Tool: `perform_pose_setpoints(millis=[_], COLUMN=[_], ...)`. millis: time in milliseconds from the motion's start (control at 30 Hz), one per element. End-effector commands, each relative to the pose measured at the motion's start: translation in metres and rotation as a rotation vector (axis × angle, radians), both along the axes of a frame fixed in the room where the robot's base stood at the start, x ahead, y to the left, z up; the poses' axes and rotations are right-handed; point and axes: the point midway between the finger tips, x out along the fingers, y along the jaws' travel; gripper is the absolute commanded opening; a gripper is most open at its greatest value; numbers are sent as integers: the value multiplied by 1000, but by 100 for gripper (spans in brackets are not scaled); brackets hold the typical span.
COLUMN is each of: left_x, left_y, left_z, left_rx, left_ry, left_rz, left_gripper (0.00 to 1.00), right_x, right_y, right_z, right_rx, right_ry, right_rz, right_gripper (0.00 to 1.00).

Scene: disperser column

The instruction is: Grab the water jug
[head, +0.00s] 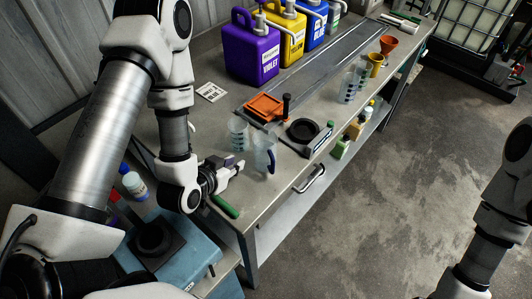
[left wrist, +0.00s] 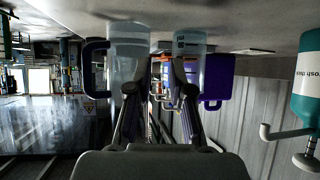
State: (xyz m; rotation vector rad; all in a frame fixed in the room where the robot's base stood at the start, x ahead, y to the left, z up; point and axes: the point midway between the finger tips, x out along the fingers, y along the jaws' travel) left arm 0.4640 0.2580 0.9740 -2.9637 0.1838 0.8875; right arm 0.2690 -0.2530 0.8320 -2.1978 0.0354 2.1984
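The clear water jug (head: 262,150) with a dark blue handle stands upright near the bench's front edge in the head view. A clear graduated beaker (head: 238,134) stands just behind it to the left. My left gripper (head: 238,167) is low over the bench, just left of the jug, pointing at it. In the left wrist view, which is upside down, the fingers (left wrist: 158,75) are apart with nothing between them. The jug (left wrist: 128,62) shows there behind the left finger, the beaker (left wrist: 192,62) behind the right one. My right gripper is out of view.
A green-handled tool (head: 224,207) lies at the bench's near corner. An orange tray (head: 266,107) and a black round device (head: 304,131) sit beyond the jug. Violet (head: 252,52), yellow and blue canisters line the back.

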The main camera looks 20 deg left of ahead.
Motion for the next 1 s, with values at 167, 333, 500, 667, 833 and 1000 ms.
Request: perform_pose_setpoints(millis=[167,333,500,667,833,1000], left_x=[-36,-21,-5,7,27,36], left_y=[-50,-64,-68,-78,-92,-98], left_z=[-11,39,46,33,15,1], left_rx=[14,65,78,77,76,73], left_ry=[274,229,193,195,195,192], left_rz=[-374,-545,-539,-539,-539,-536], left_gripper=[21,21,21,21,21,21], right_x=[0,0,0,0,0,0], right_y=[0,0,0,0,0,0], right_z=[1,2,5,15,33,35], right_rx=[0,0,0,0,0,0], right_ry=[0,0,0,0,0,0], right_rz=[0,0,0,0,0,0], right_gripper=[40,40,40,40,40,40])
